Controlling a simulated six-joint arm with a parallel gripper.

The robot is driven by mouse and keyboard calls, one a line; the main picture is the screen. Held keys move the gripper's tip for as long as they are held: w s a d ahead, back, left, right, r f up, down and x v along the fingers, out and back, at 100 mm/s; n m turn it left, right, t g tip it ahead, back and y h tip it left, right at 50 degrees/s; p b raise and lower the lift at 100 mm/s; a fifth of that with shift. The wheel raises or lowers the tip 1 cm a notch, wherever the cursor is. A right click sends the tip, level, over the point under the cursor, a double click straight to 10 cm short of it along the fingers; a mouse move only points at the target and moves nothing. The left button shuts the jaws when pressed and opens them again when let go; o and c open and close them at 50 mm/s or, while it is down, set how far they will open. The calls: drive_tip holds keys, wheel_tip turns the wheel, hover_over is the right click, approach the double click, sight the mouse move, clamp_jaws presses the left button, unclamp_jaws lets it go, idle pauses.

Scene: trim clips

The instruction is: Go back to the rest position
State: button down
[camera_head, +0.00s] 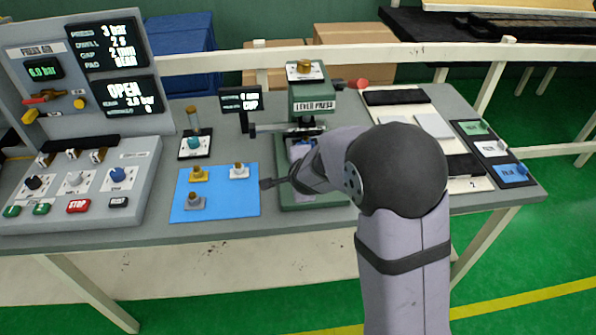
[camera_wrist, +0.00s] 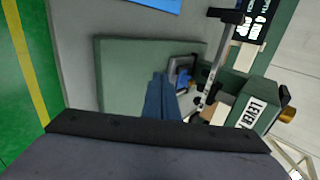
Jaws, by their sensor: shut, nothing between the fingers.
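My gripper (camera_head: 266,184) is shut and empty. In the head view its tip is just right of the blue mat (camera_head: 232,207), in front of the lever press. In the wrist view the closed fingers (camera_wrist: 159,78) hang over the green press base (camera_wrist: 118,60). The green lever press (camera_head: 308,97) stands at the back middle of the table, its lower part partly hidden by my arm. Three small clip-like pieces stand on the blue mat: a yellow one (camera_head: 198,175), a white one (camera_head: 239,171) and a grey one (camera_head: 195,201).
A control box (camera_head: 130,170) with knobs and buttons stands at left, below a press air panel (camera_head: 60,65). A small gauge display (camera_head: 241,99) stands left of the press. A tray of pads (camera_head: 434,125) and a labelled rack (camera_head: 490,147) lie at right.

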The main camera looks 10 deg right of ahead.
drive_tip(key=shift+v, duration=1.1)
drive_tip(key=s+a+f+n, duration=0.1)
drive_tip(key=n, duration=0.1)
drive_tip(key=s+a+f+n+g+y, duration=0.1)
drive_tip(key=n, duration=0.1)
drive_tip(key=s+a+f+n+g, duration=0.1)
drive_tip(key=s+n, duration=0.1)
drive_tip(key=shift+s+a+f+y, duration=0.1)
drive_tip(key=shift+a+f+y, duration=0.1)
drive_tip(key=shift+y, duration=0.2)
drive_tip(key=s+f+n+g, duration=0.3)
drive_tip(key=s+n, duration=0.2)
drive_tip(key=s, duration=0.3)
drive_tip(key=s+f+n+g, duration=0.3)
drive_tip(key=s+n, duration=0.1)
drive_tip(key=s, duration=0.3)
drive_tip(key=s+d+r+n+g+h, duration=0.1)
drive_tip(key=s+d+n+g, duration=0.3)
drive_tip(key=s, duration=0.6)
drive_tip(key=d+r+m+t, duration=0.1)
drive_tip(key=d+r+t, duration=0.1)
drive_tip(key=d+r, duration=0.2)
drive_tip(key=shift+s+d+r+t+h, duration=0.2)
drive_tip(key=shift+s+d+t+h, duration=0.15)
drive_tip(key=shift+d, duration=0.9)
